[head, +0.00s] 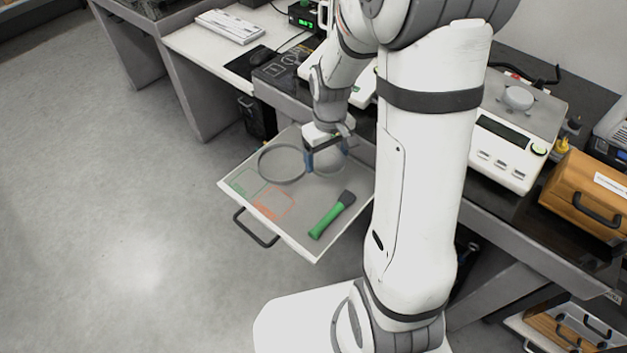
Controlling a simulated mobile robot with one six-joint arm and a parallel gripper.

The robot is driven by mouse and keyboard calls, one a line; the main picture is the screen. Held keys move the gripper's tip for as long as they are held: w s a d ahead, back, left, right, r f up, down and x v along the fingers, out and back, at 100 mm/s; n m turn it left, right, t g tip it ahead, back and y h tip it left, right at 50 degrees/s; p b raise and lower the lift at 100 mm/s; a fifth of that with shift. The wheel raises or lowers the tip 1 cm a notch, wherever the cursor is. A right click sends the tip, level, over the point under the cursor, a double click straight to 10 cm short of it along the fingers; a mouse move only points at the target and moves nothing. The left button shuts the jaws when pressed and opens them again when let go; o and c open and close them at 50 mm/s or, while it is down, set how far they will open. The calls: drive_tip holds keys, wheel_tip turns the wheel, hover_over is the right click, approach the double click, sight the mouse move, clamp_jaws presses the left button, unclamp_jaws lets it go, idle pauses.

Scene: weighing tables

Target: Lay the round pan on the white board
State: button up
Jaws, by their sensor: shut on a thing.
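An open drawer (232,192) holds two round shapes. A pale round thing (329,163), which I take for the round pan, sits between the fingers of my gripper (328,156). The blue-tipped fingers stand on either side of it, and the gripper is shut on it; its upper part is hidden. I cannot tell whether it touches the drawer floor. A grey ring-shaped thing (260,168) lies just left of the left finger. I cannot make out a separate white board; my arm hides part of the scene.
A green-handled tool (327,219) with a dark head lies in the drawer, near green and orange outlines. Open floor (120,200) lies left.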

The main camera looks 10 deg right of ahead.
sight(326, 180)
drive_tip(key=shift+f+b, duration=0.4)
drive_tip(key=shift+f, duration=3.1)
drive_tip(key=shift+f, duration=0.2)
drive_tip(key=o, duration=1)
drive_tip(key=shift+c, duration=0.2)
drive_tip(key=shift+r, duration=0.15)
wheel_tip(326, 180, up, 12)
drive_tip(key=shift+f+p, duration=0.1)
drive_tip(key=shift+p, duration=0.75)
drive_tip(key=s+a+r+m+t, duration=0.1)
drive_tip(key=s+r+m+t, duration=0.1)
drive_tip(key=s+r, duration=0.8)
drive_tip(key=s+m, duration=0.1)
drive_tip(key=s, duration=0.3)
drive_tip(key=shift+s+r+m, duration=0.15)
drive_tip(key=shift+r+m, duration=0.05)
drive_tip(key=shift+m, duration=0.1)
